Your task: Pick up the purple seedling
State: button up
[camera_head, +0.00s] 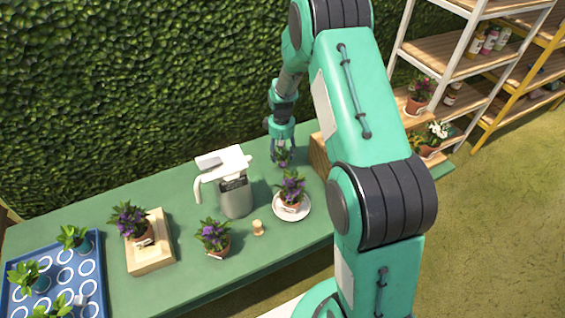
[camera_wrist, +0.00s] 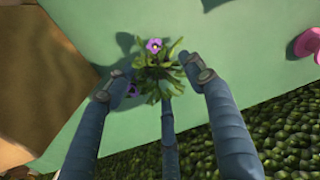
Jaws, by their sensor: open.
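The purple seedling (camera_head: 283,156) is a small leafy plant at the back of the green table, near a wooden box. In the wrist view the purple seedling (camera_wrist: 157,66) shows green leaves and two purple flowers. My gripper (camera_head: 284,146) is above it, pointing down. In the wrist view my gripper (camera_wrist: 164,86) is open, with its blue-grey fingers spread around the near side of the plant. I cannot tell whether any finger touches the leaves. The base of the seedling is hidden under its leaves.
A wooden box (camera_head: 318,157) stands right of the seedling. A white and grey jug (camera_head: 234,195) stands to the left. Potted purple flowers stand on a white plate (camera_head: 283,214), a wooden block (camera_head: 163,258) and the table. A blue tray (camera_head: 96,290) is far left.

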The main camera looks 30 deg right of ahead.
aim_at(282, 154)
jog(key=shift+f+b, duration=0.35)
jog(key=shift+f, duration=1.4)
jog(key=shift+c, duration=0.2)
jog(key=c, duration=1.1)
